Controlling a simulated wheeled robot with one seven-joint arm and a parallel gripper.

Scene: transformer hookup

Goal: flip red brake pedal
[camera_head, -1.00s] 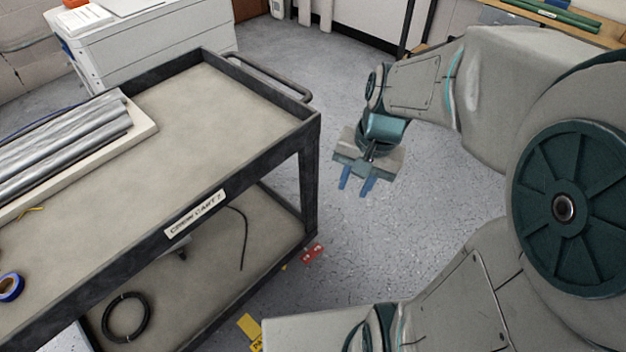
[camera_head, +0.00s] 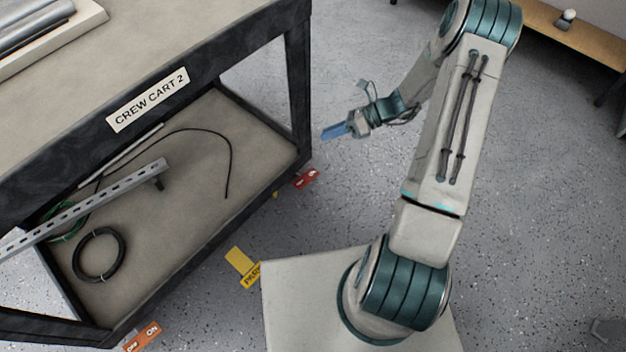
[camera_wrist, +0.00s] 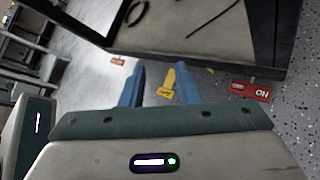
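The red brake pedal (camera_head: 306,179) sticks out low at the foot of the cart's right corner, just above the floor. In the wrist view the red pedal (camera_wrist: 250,90) lies right of the fingers, with "ON" readable on it. My gripper (camera_head: 335,131) is up and to the right of the pedal in the head view, its blue fingers pointing left toward the cart. In the wrist view my gripper (camera_wrist: 158,85) shows two blue fingers spread apart with nothing between them. It is not touching the pedal.
The cart labelled Crew Cart 2 (camera_head: 148,98) stands at left, with a black cable coil (camera_head: 99,254) and a slotted metal rail (camera_head: 95,203) on its lower shelf. A yellow tag or pedal (camera_head: 241,264) and an orange pedal (camera_head: 142,337) sit along its lower edge.

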